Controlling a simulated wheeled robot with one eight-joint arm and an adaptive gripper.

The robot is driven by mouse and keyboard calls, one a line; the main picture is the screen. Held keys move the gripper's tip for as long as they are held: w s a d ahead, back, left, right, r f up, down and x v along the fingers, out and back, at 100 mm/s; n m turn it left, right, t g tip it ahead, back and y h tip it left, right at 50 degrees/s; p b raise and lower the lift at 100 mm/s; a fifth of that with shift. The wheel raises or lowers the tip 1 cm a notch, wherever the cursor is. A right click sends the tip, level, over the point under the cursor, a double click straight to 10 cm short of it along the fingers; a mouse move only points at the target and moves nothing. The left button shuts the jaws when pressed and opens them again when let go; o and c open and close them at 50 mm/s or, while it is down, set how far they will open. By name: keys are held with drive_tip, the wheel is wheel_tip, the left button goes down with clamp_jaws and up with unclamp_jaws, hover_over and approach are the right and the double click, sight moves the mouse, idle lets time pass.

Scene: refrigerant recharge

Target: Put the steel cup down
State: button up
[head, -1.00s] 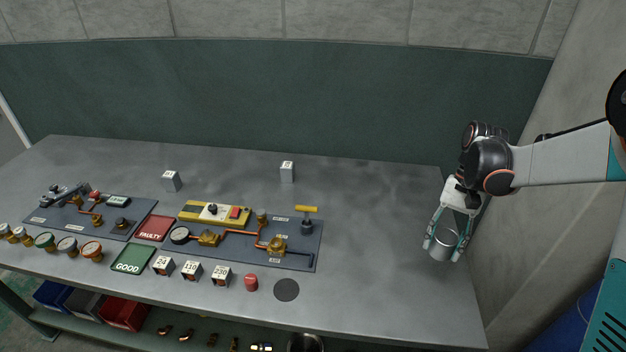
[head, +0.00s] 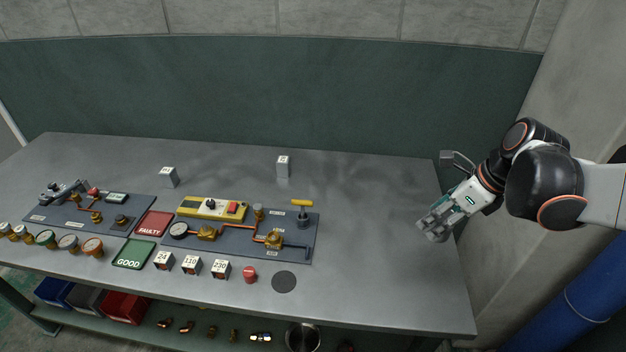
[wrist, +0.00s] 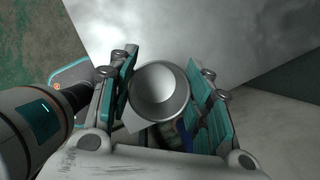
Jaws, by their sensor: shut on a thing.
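The steel cup (wrist: 160,92) is between the two teal-padded fingers of my gripper (head: 434,227) in the wrist view. Its round end faces the wrist camera. My gripper is shut on the cup near the right end of the grey bench (head: 385,240), with its fingers pointing left and down. In the head view the cup is hard to tell from the fingers around it. Whether it touches the bench cannot be told.
A dark round mark (head: 284,281) lies on the bench front, beside a red cap (head: 250,274). Left of it stand number blocks (head: 191,264) and a pipe board (head: 300,248). The bench between the board and my gripper is clear. A wall stands at right.

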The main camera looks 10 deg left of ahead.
wheel_tip(320, 180, down, 20)
drive_tip(key=b, duration=0.7)
drive_tip(key=shift+f+b, duration=0.2)
drive_tip(key=shift+b, duration=0.1)
drive_tip(key=o, duration=1.1)
drive_tip(key=shift+c, duration=0.2)
drive_tip(key=shift+r, duration=0.1)
drive_tip(key=p+v, duration=0.4)
drive_tip(key=v, duration=0.8)
drive_tip(key=shift+r+p, duration=0.15)
drive_tip(key=shift+p, duration=0.2)
drive_tip(key=shift+a, duration=0.1)
